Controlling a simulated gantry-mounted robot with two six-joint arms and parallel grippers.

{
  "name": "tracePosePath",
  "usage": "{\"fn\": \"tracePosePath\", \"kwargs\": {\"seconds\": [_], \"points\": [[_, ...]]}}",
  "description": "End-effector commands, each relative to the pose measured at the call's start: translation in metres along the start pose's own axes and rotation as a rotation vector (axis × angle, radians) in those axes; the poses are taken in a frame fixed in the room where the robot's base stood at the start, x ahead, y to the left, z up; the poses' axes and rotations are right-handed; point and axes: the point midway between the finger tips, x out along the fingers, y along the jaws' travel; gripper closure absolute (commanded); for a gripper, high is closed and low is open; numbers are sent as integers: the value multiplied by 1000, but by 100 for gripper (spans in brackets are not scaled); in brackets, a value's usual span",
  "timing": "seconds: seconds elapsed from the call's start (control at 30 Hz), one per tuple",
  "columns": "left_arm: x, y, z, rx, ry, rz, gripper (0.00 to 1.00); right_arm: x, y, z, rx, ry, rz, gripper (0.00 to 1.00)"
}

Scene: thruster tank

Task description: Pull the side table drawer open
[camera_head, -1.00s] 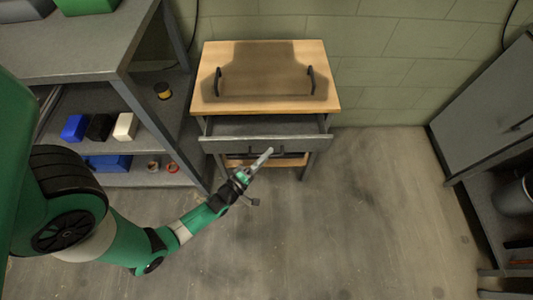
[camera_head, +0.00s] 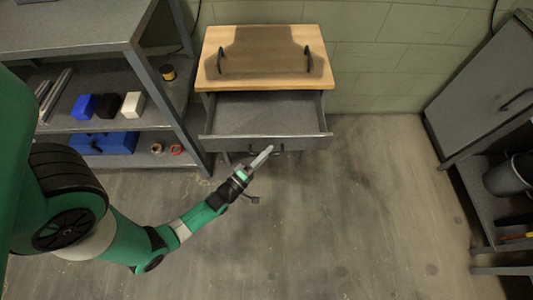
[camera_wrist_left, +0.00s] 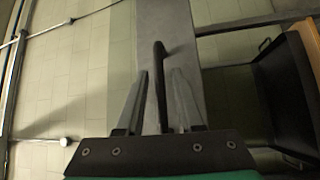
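The side table (camera_head: 285,83) has a wooden top and stands against the wall. Its grey drawer (camera_head: 265,112) is pulled well out, and the empty-looking inside shows. My left gripper (camera_head: 266,152) is at the middle of the drawer front. In the left wrist view the dark drawer handle (camera_wrist_left: 159,75) stands between the two fingers of my left gripper (camera_wrist_left: 159,80), which close in on it from both sides. In the head view the gripper mostly hides the handle. My right gripper is in neither view.
A grey shelf (camera_head: 95,75) stands left of the table, holding boxes and a blue case (camera_head: 105,143). A grey cabinet (camera_head: 475,95) stands at the right. The floor (camera_head: 350,215) before and right of the drawer is clear.

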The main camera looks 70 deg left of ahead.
Motion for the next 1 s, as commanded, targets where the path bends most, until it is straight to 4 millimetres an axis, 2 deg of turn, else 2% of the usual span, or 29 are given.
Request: {"fn": "tracePosePath", "kwargs": {"seconds": [0.27,0.4,0.57,0.8,1.0], "points": [[0,0,0,0,0,0,55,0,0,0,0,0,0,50],[-7,0,0,0,0,-2,55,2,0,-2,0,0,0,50],[-37,1,0,0,0,-6,55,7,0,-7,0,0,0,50],[-93,0,-1,1,2,-6,55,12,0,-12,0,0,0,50],[-115,0,-1,1,1,-1,55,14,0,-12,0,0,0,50]]}}
